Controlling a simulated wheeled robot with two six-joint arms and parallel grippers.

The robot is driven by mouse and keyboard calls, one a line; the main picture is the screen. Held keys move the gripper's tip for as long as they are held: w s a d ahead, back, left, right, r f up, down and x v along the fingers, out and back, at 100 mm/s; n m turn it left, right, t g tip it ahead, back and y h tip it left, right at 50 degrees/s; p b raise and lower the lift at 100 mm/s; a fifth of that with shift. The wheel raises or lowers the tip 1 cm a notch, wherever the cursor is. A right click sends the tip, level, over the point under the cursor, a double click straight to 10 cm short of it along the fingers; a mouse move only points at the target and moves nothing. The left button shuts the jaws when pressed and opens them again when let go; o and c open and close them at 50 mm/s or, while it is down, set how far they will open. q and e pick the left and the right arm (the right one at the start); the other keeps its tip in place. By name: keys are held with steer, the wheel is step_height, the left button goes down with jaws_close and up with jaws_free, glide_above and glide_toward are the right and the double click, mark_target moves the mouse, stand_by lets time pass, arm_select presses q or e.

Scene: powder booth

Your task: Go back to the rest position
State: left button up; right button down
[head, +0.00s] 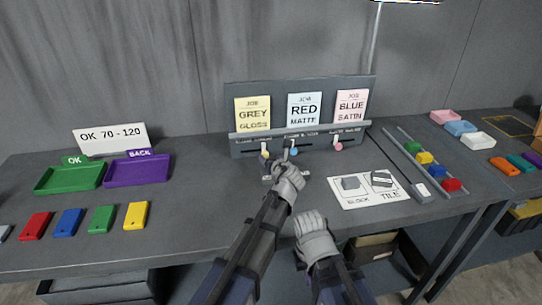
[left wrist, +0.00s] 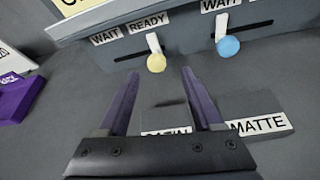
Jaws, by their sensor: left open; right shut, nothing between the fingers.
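My left gripper (head: 282,160) is open and empty, just in front of the sign board's slider panel. In the left wrist view its two purple fingers (left wrist: 160,78) are spread, with a dark block labelled SATIN (left wrist: 167,118) visible between and beyond them. A yellow slider knob (left wrist: 156,62) stands past the fingertips, under the READY label. A blue knob (left wrist: 229,46) is to its right, under a WAIT label. My right gripper (head: 312,222) is shut and empty, low at the table's front edge.
The grey board (head: 300,92) holds GREY GLOSS, RED MATTE and BLUE SATIN cards. Green (head: 46,182) and purple (head: 112,178) trays and several coloured tags lie left. A BLOCK/TILE card (head: 367,204), a rack of coloured blocks (head: 408,133) and small trays are right.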

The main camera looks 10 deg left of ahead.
arm_select(q)
steer(key=v, duration=0.3)
steer(key=shift+p, duration=0.3)
